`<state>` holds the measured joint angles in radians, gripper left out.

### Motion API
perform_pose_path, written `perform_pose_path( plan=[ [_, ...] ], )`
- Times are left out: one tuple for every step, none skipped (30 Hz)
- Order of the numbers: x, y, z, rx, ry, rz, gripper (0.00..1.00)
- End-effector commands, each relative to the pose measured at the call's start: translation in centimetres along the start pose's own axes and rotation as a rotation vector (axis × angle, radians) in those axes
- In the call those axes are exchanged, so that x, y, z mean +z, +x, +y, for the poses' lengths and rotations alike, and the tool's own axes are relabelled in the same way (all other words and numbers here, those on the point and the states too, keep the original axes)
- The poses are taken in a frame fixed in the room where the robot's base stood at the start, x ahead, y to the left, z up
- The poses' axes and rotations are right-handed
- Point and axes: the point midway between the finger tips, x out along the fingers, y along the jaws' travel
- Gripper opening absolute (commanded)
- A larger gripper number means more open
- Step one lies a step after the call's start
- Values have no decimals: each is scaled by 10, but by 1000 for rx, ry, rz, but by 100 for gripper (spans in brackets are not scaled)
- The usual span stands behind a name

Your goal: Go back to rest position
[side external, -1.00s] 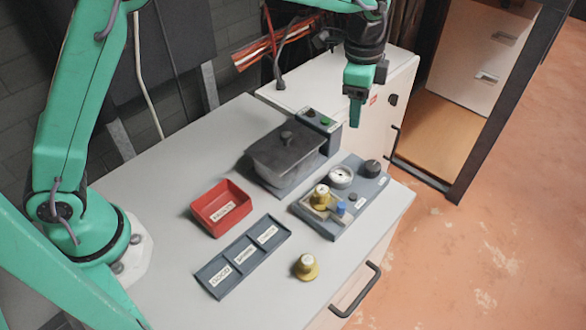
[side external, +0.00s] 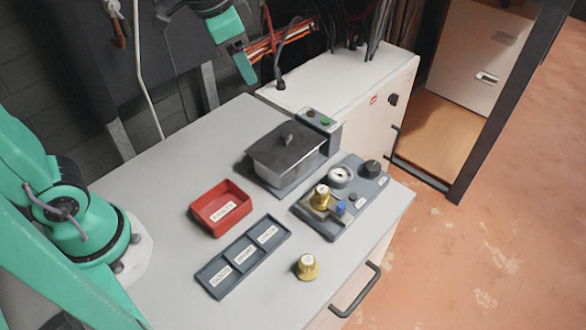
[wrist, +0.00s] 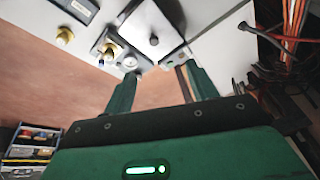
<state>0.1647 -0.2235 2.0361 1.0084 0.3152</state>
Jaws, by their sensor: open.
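My gripper (side external: 243,66) is raised above the back of the bench at the top of the side view, with only part of it showing there. In the wrist view my gripper (wrist: 162,84) shows two green fingers spread apart with nothing between them. It touches nothing that I can see. A brass knob (side external: 307,267) stands loose on the bench top near the front edge, far from the gripper; it also shows in the wrist view (wrist: 64,35).
On the bench (side external: 150,180) are a red bin (side external: 206,221), a labelled three-slot tray (side external: 206,275), a lidded container (side external: 285,150) and a gauge panel (side external: 372,187). A white cabinet (side external: 345,82) stands behind. Orange cables (side external: 262,48) hang at the back wall near my gripper.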

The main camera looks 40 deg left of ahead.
Motion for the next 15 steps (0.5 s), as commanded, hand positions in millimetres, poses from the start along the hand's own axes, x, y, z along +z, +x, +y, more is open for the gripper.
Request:
perform_pose_path(
  plan=[
    [11, -5, -1, -9, -34, 14, 57],
    [18, -7, -2, -14, -54, 21, 57],
    [26, -9, -2, -19, -82, 29, 57],
    [32, -10, -2, -23, -101, 34, 57],
    [39, -12, -2, -27, -122, 41, 57],
    [47, -13, -2, -33, -149, 50, 57],
    [53, -14, -2, -37, -170, 57, 57],
    [59, -15, -2, -41, -189, 64, 57],
    [68, -16, -2, -47, -216, 73, 57],
    [74, -16, -1, -50, -236, 79, 57],
    [80, -16, -1, -54, -257, 86, 57],
    [88, -16, 0, -60, -282, 96, 57],
    [94, -16, 1, -63, -303, 103, 57],
    [100, -16, 1, -67, -322, 109, 57],
    [107, -15, 2, -72, -346, 118, 57]
  ],
)
